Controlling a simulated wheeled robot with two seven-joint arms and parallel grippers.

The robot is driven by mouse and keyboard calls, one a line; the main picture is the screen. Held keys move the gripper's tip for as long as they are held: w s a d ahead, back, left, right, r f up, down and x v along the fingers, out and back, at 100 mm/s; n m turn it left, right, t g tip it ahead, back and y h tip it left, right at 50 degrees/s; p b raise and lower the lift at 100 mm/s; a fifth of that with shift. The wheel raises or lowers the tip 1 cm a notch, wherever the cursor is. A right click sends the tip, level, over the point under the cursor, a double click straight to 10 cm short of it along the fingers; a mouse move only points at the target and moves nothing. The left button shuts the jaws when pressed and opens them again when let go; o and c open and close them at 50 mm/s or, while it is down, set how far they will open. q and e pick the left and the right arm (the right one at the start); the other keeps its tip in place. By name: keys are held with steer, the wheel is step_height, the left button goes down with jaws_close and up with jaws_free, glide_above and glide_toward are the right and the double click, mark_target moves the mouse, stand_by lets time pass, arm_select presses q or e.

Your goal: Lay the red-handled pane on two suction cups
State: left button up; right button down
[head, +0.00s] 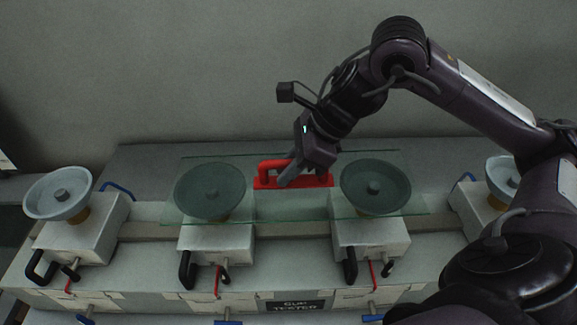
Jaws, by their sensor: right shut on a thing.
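The clear glass pane (290,207) lies level across the two middle suction cups, the left-middle cup (210,191) and the right-middle cup (375,188). Both cups show through the glass; I cannot tell whether the pane touches them or hovers just above. Its red handle (265,181) stands on the middle of the pane. My right gripper (287,180) reaches in from the right and is shut on the red handle. My left gripper is not in view.
An outer suction cup (57,193) stands at the far left, uncovered. Another (503,175) at the far right is partly hidden by my arm. The cups sit on white blocks with black and blue handles along a bench, with a "CUP TESTER" label (295,307) in front.

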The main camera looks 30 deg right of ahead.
steer(key=c, duration=1.3)
jaws_free()
steer(key=shift+s+f, duration=0.1)
